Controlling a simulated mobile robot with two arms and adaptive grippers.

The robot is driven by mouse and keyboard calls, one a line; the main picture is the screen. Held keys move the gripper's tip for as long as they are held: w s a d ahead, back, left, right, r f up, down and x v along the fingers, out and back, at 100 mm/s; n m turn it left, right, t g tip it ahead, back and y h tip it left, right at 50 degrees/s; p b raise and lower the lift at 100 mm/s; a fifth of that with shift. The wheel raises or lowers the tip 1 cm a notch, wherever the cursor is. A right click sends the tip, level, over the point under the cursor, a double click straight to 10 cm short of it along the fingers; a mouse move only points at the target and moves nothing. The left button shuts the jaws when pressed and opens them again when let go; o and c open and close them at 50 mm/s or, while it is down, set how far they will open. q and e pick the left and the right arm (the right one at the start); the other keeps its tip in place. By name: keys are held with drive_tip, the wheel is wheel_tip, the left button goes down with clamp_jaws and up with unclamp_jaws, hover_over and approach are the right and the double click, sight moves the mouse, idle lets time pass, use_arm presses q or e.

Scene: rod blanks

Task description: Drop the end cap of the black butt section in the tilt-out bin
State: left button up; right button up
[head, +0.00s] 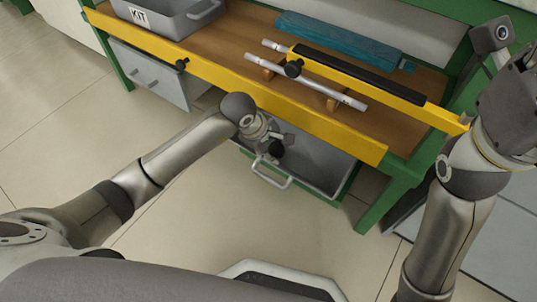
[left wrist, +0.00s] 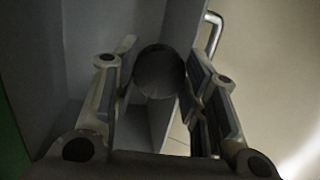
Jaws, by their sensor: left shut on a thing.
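The end cap (left wrist: 159,72) is a dark round piece between the fingers of my left gripper (head: 275,141), which is shut on it. In the head view the cap (head: 276,149) is a small black spot at the fingertips, seen against the tilt-out bin. The grey bin (head: 322,165) is tilted out below the bench front. The left wrist view shows its grey wall (left wrist: 90,45) behind the fingers, and the cap overlaps its front edge in the picture. The cap's height above the bin is unclear. My right arm is at the right edge; its fingertips cannot be made out.
A pale rod (head: 325,88) lies on wooden supports on the bench. A yellow rail (head: 180,52) runs along the bench front. The bin's handle (head: 270,175) sticks out. The floor in front is clear.

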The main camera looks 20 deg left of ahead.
use_arm(q)
drive_tip(key=shift+w+d, duration=0.15)
drive_tip(key=shift+w, duration=0.2)
drive_tip(key=o, duration=0.8)
drive_tip(key=shift+s+a+r, duration=0.1)
drive_tip(key=shift+a+r, duration=0.1)
drive_tip(key=shift+r, duration=0.2)
drive_tip(key=s+a+r, duration=0.1)
drive_tip(key=s+a, duration=0.2)
drive_tip(key=s+a+r, duration=0.1)
drive_tip(key=s+a, duration=0.2)
drive_tip(key=s, duration=0.1)
drive_tip(key=s+a+r, duration=0.1)
drive_tip(key=s+a, duration=0.2)
drive_tip(key=shift+s+r, duration=0.25)
drive_tip(key=shift+r, duration=0.1)
